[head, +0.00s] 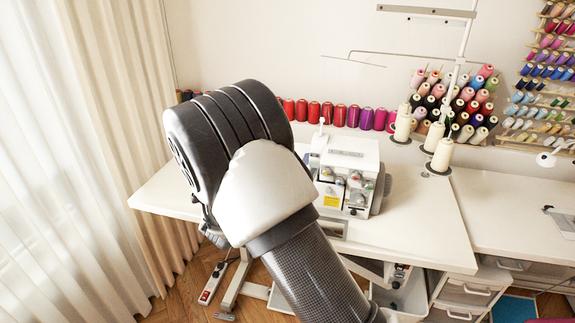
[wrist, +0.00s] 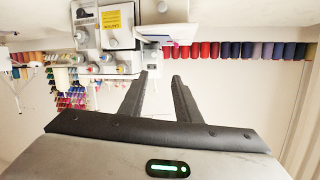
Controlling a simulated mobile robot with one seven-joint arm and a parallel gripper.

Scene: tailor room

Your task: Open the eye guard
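The white overlock sewing machine (head: 350,160) stands on the white table, left of the thread cones. In the wrist view, which looks upside down, its body (wrist: 85,37) fills the upper left, with a yellow label and several dials. A pale plate-like part (wrist: 168,31) sticks out from it to the right; I cannot tell for sure whether this is the eye guard. My gripper (wrist: 160,76) has its two dark fingers apart with nothing between them. The fingertips are close to the machine in the picture but do not visibly touch it. In the head view my arm hides the gripper.
The white table (head: 425,220) is clear right of the machine. Cream thread cones (head: 441,155) on a stand rise behind it. Coloured spools (head: 338,116) line the wall. A curtain (head: 130,120) hangs at left. Drawers (head: 470,290) stand below right.

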